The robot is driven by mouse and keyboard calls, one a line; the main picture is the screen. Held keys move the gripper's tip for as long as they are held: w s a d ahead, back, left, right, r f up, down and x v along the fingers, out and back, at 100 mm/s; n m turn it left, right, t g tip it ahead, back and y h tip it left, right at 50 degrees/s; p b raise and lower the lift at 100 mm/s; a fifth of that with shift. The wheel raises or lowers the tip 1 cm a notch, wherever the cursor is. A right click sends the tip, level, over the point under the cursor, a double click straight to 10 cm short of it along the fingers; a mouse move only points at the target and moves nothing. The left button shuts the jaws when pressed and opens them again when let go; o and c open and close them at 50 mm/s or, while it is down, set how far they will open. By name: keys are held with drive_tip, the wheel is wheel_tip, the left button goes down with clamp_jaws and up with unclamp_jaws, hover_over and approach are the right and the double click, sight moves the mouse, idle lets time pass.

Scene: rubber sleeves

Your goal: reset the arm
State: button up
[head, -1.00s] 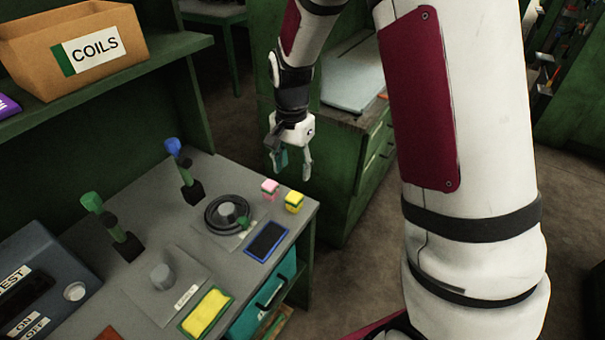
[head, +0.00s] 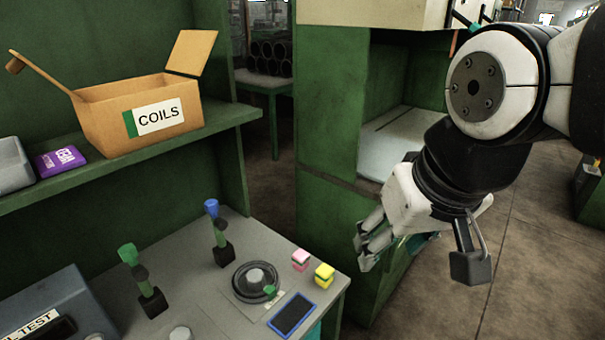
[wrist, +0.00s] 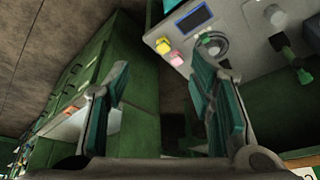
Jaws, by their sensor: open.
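My gripper (head: 420,258) hangs in the air to the right of the grey workbench, in front of the green cabinet. In the wrist view the gripper (wrist: 165,100) is open. Its two fingers with teal pads stand apart, and nothing is between them. My white arm reaches in from the upper right of the head view.
The workbench (head: 190,275) holds a coiled black ring (head: 243,283), a pink block (head: 300,258), a yellow block (head: 324,274), a blue-framed device (head: 292,315) and two upright tools. A shelf (head: 215,128) carries a COILS box (head: 105,130). A green cabinet (head: 330,130) stands behind my gripper.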

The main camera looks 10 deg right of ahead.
drive_tip(key=s+n, duration=0.1)
drive_tip(key=s, duration=0.1)
drive_tip(key=shift+s, duration=0.3)
